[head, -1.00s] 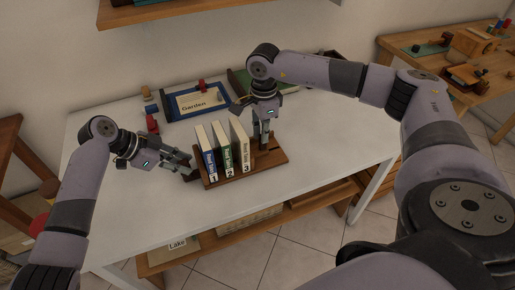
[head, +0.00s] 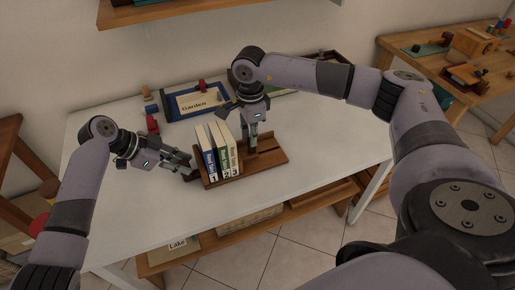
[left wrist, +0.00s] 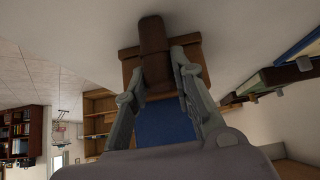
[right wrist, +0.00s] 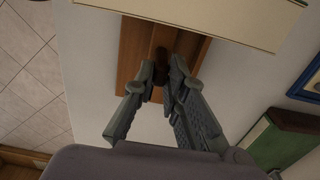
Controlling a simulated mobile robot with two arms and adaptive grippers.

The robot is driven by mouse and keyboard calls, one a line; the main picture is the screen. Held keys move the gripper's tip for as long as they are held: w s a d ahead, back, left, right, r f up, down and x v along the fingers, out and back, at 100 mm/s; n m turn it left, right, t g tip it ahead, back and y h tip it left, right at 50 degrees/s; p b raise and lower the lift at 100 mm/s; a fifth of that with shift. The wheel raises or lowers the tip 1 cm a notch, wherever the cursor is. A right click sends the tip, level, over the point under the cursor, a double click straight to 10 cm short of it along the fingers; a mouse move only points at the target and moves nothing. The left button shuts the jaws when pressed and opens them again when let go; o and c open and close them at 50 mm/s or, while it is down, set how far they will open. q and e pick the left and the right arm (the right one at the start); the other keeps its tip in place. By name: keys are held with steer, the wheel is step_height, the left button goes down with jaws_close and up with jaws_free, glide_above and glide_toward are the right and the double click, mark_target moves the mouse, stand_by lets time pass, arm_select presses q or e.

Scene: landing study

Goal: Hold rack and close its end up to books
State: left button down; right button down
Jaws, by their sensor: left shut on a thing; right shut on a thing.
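The wooden rack (head: 272,160) lies on the white table. Three upright books, numbered blue (head: 206,160), green (head: 218,158) and cream (head: 230,157), stand close together in its left part. My left gripper (head: 189,174) is shut on a dark brown piece (left wrist: 154,45) at the rack's left end; the blue book (left wrist: 165,125) shows behind it. My right gripper (head: 251,149) is shut on a dark brown knob (right wrist: 160,55) of the rack's sliding end, just right of the cream book. The rest of that end is mostly hidden, so I cannot tell whether it touches the book.
A blue-framed tray labelled Garden (head: 222,97) and small red pieces (head: 152,124) lie behind the rack. A green item (right wrist: 283,143) is at the back right. The white table top (head: 330,145) is clear right of the rack. A wooden bench (head: 466,73) stands further right.

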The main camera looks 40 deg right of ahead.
mark_target(248, 139)
steer(key=shift+w+a, duration=0.15)
steer(key=shift+a, duration=0.4)
steer(key=c, duration=1.5)
jaws_free()
steer(key=shift+d, duration=0.1)
steer(key=shift+c, duration=0.2)
step_height(248, 139, up, 12)
